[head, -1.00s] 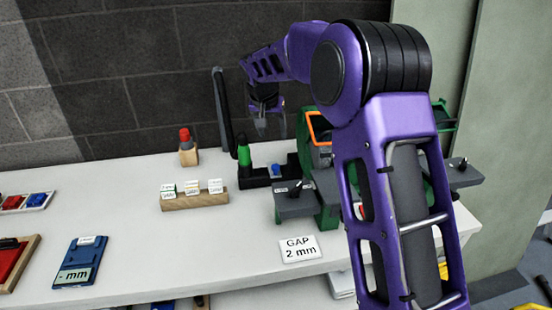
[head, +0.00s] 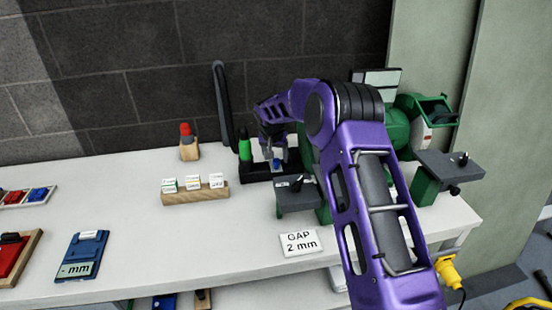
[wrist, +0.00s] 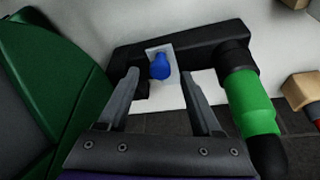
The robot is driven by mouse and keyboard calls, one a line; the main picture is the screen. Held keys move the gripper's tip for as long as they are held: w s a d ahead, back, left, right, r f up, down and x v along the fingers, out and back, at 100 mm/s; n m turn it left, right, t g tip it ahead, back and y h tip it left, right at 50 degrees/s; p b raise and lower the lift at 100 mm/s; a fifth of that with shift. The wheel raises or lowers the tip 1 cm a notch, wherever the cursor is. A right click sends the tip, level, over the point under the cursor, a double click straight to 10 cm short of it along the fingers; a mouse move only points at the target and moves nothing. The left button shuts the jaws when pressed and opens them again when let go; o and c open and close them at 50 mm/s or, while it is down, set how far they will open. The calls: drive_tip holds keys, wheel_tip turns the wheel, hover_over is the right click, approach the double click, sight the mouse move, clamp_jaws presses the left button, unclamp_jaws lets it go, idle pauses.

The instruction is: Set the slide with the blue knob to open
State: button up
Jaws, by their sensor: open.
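The blue knob (wrist: 160,67) sits on a small pale plate (wrist: 152,51) on a black bar-like housing (wrist: 203,48). In the wrist view my gripper (wrist: 160,79) is open, with its fingers apart on either side of the knob; I cannot tell whether they touch it. In the head view the knob (head: 277,164) shows just below my gripper (head: 276,154), at the back of the bench beside a green grinder. Markings showing the slide's position are not readable.
A green cylinder with a black end (wrist: 250,103) stands close at the right of my gripper. The green grinder body (wrist: 45,85) is close at the left. A label block (head: 195,192), a "GAP 2 mm" card (head: 300,243) and a blue gauge (head: 82,257) lie on the white bench.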

drive_tip(key=shift+w+f, duration=0.25)
drive_tip(key=shift+f, duration=0.4)
clamp_jaws()
idle(1.0)
